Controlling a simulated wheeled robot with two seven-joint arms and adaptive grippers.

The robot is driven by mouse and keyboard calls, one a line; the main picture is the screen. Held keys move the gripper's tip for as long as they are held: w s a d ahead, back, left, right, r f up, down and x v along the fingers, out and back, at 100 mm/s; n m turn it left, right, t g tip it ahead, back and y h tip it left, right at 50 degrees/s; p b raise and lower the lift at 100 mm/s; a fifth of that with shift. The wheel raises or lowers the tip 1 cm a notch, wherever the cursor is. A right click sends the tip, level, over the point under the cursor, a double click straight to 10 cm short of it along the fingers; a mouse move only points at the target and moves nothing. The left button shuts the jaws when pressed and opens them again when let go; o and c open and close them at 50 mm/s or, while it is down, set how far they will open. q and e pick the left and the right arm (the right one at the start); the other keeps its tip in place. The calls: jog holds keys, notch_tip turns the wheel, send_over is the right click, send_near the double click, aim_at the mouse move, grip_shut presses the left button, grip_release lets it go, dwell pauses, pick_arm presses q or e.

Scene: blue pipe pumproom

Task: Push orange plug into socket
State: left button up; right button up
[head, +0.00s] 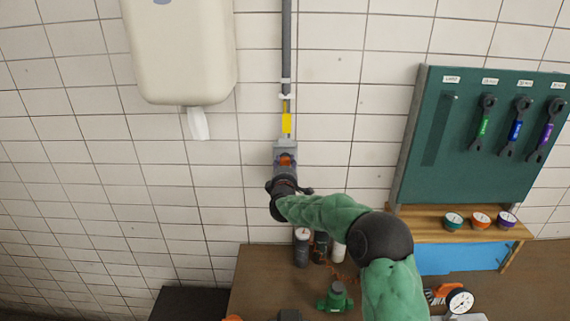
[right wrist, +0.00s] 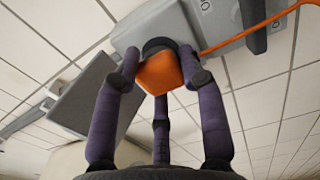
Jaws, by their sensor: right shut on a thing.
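The orange plug (right wrist: 160,74) is between the fingers of my right gripper (right wrist: 160,78) in the right wrist view. My right gripper is shut on it. The plug's far end meets a dark round socket (right wrist: 157,46) on a grey housing (right wrist: 128,38); I cannot tell how deep it sits. In the head view my right gripper (head: 285,172) is raised to the grey wall box (head: 285,145), with a bit of the orange plug (head: 286,159) showing just below it. The gripper hides most of the plug there. My left gripper is not in view.
A grey conduit (head: 286,45) with a yellow tag (head: 286,123) runs up from the box. A dispenser (head: 180,50) hangs at left, a tool board (head: 480,135) at right. Bottles (head: 302,247) and a green valve (head: 336,298) stand on the bench below.

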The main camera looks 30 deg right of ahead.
jog(key=shift+p, duration=0.7)
dwell(1.2)
jog(key=shift+w+d, duration=0.3)
jog(key=shift+w, duration=0.15)
dwell(0.6)
jog(key=o, duration=1.2)
jog(key=shift+c, duration=0.2)
jog(key=shift+s+a, duration=0.1)
jog(key=v, duration=1.2)
jog(key=shift+p, duration=0.3)
